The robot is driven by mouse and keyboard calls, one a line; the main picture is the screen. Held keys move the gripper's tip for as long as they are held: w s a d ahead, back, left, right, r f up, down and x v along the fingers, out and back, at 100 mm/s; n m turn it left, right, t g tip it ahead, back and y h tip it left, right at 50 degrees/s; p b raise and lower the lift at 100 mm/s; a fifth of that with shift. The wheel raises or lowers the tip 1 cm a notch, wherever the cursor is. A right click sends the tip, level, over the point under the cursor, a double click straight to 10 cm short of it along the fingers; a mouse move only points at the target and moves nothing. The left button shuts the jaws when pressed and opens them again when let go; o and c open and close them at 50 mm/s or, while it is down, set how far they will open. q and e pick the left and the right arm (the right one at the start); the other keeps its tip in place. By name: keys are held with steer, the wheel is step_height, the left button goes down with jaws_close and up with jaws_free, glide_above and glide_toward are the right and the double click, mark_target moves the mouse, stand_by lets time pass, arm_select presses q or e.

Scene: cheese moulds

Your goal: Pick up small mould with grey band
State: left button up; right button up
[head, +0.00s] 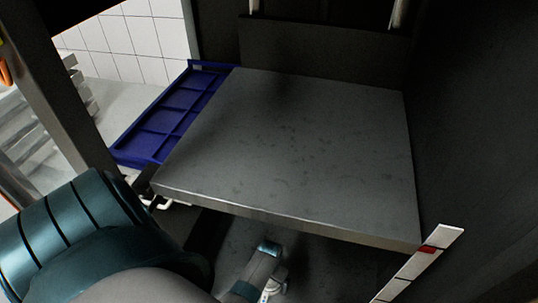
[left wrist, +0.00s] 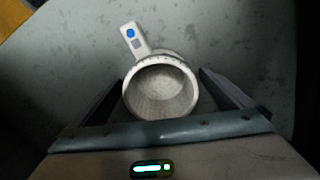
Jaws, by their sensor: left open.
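A small white mould (left wrist: 162,92) shows in the left wrist view, its round open mouth facing the camera. A flat tab (left wrist: 134,40) with a blue dot and a grey patch sticks out at its upper left. I cannot make out a clear grey band around its wall. My left gripper (left wrist: 163,78) is open, with one dark finger on each side of the mould; whether they touch it is unclear. In the head view my left gripper (head: 262,268) is small, low in the middle, below the upper shelf's front edge. My right gripper is not in view.
A bare grey metal shelf (head: 290,150) hangs over the lower space and hides much of it. A blue compartmented tray (head: 172,112) lies to its left. A dark wall and a white strip (head: 423,258) with a red mark stand at the right.

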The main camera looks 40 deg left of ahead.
mark_target(269, 283)
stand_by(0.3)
arm_select(q)
steer(key=c, duration=1.2)
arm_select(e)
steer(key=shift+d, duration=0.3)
arm_select(q)
steer(key=shift+r+p, duration=0.6)
steer(key=shift+p, duration=0.05)
step_height(269, 283, up, 4)
steer(key=p, duration=0.4)
steer(key=shift+f, duration=0.2)
steer(key=w+d+r, duration=0.6)
steer(key=w+d, duration=0.2)
steer(key=shift+d+p, duration=0.25)
steer(key=shift+p, duration=0.2)
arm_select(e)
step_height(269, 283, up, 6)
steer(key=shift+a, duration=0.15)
arm_select(q)
steer(key=shift+r, duration=0.1)
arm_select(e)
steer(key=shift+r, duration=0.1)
